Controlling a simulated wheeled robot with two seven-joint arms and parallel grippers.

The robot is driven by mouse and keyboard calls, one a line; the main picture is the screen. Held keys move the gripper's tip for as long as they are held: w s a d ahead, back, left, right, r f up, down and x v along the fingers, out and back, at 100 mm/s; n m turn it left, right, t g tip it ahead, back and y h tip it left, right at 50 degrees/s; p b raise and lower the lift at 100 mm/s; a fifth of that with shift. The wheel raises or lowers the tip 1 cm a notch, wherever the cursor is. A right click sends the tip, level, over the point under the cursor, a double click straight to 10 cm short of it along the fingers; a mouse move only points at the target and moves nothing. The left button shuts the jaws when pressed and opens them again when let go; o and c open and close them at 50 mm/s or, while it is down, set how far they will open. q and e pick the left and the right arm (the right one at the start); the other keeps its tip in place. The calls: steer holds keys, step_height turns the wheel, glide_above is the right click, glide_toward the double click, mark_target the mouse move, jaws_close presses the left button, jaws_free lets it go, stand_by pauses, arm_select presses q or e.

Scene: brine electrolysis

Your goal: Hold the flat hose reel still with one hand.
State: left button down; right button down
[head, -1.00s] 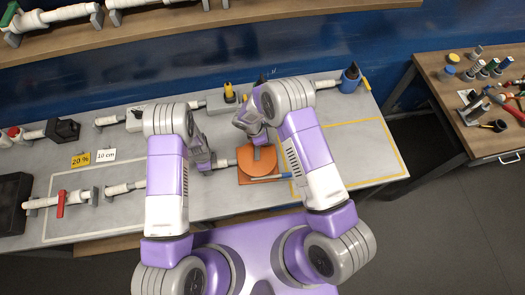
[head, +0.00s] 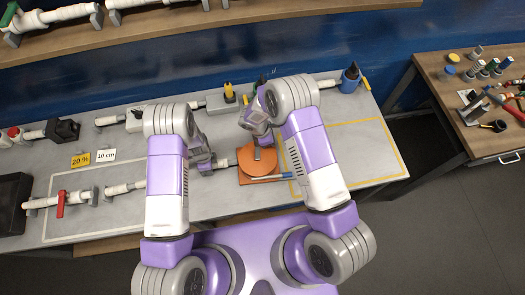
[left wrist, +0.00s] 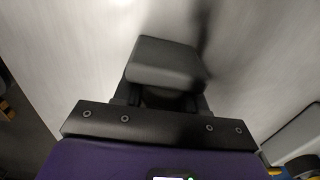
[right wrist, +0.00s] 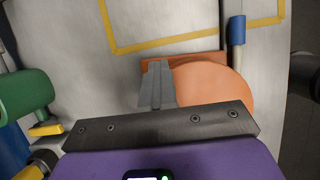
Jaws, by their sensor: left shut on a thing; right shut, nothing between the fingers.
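The flat hose reel is an orange disc (head: 262,166) on an orange square base, lying flat on the grey bench. It also shows in the right wrist view (right wrist: 222,84), partly hidden by my wrist. My right gripper (right wrist: 156,72) is shut and empty, its fingers over the side of the reel; I cannot tell whether they touch it. My left gripper (head: 210,166) is just left of the reel, shut on a dark grey block (left wrist: 165,62) that fills the left wrist view's centre. The block's lower part is hidden. A blue-ended tube (head: 270,178) lies along the reel's near edge.
A yellow-taped rectangle (head: 368,121) on the bench to the right is clear. A side table (head: 440,68) holds tools.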

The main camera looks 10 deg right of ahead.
steer(key=shift+d, duration=0.1)
steer(key=c, duration=1.4)
jaws_free()
steer(key=shift+o, duration=0.2)
step_height(320, 180, up, 7)
steer(key=shift+s, duration=0.1)
